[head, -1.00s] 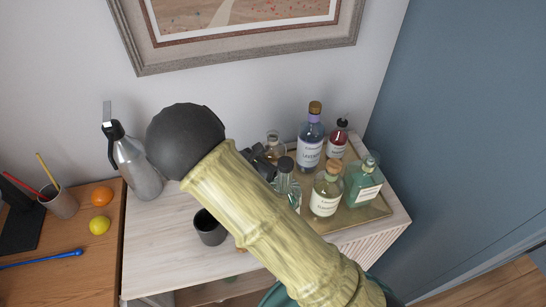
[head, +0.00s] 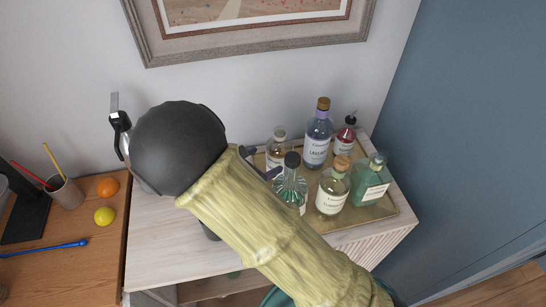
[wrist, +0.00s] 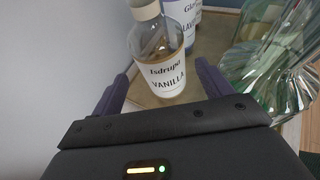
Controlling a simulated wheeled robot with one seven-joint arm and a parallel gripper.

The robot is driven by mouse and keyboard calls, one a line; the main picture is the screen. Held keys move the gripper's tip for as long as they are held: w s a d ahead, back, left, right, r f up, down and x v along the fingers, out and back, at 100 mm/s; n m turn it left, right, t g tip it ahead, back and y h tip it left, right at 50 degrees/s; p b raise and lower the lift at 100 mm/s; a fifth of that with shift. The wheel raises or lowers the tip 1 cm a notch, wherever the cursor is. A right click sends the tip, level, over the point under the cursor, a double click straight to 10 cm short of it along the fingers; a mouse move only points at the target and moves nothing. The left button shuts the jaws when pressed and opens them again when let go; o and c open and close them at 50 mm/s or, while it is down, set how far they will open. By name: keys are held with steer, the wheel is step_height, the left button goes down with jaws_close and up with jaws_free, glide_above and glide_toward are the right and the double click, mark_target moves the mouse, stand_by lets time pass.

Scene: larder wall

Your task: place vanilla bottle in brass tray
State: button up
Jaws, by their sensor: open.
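The vanilla bottle (head: 277,150) is clear with a white label and pale stopper. It stands upright at the back left of the brass tray (head: 376,213). In the wrist view the vanilla bottle (wrist: 163,75) rises just ahead of my fingertips, its label facing me; its base is on the tray surface. My gripper (head: 261,162) is open and empty at the tray's left side, with its purple fingers pointing toward the bottle. In the wrist view my gripper (wrist: 160,85) has its fingers spread to either side of the bottle's lower part. I see no finger touching it.
A green ribbed bottle (head: 290,187) stands close to my gripper, near the right finger in the wrist view. Lavender (head: 318,140), red (head: 345,136), cream-label (head: 331,188) and teal (head: 370,182) bottles fill the tray. My arm hides most of a dark cup.

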steer(key=v, duration=0.4)
